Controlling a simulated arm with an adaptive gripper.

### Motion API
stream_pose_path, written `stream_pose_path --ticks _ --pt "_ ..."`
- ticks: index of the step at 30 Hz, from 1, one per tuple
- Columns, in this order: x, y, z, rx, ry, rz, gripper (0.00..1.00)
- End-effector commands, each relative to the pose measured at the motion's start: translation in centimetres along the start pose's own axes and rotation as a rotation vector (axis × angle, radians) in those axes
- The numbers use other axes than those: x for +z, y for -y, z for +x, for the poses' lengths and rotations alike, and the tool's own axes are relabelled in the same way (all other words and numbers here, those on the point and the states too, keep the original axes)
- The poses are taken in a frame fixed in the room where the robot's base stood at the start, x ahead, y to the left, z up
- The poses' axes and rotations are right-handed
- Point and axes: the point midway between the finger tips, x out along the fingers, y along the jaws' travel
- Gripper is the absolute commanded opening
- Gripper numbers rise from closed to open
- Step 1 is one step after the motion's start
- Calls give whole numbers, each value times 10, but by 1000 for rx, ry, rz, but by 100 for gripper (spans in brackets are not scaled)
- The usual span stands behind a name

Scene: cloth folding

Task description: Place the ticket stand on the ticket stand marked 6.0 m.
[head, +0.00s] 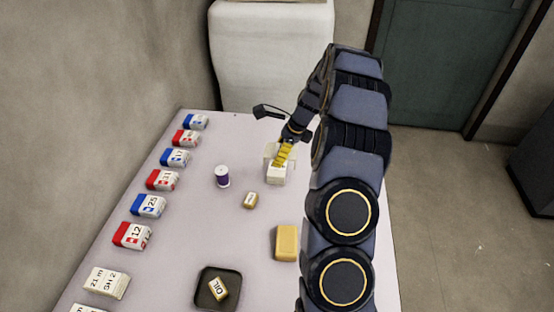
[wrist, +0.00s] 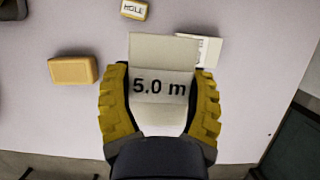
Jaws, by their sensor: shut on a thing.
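My gripper (head: 284,155) has its yellow fingers shut on a white ticket stand (head: 277,175) near the far right part of the table. In the wrist view, the held ticket stand (wrist: 160,87) reads "5.0 m", between the two fingers of my gripper (wrist: 160,100). Another pale stand (wrist: 208,48) shows partly behind it at the upper right; its marking is mostly hidden and I cannot read it. I cannot tell whether the two touch. No marking "6.0 m" is readable in either view.
A yellow block (head: 287,243), a small labelled block (head: 250,200) and a purple-and-white canister (head: 222,176) stand nearby. A dark tray (head: 233,275) holds an "OIL" block. Several red, blue and white labelled pieces line the table's left edge. Clear tabletop (head: 220,135) lies at the back.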

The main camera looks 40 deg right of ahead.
Motion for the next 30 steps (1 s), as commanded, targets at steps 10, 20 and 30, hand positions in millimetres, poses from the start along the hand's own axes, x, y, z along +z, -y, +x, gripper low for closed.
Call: stream_pose_path --ticks 10,20,30 --pt "-5 49 44 0 -2 0 30" --pt "-8 68 64 -5 0 1 30" --pt "-20 73 98 -2 0 1 30"
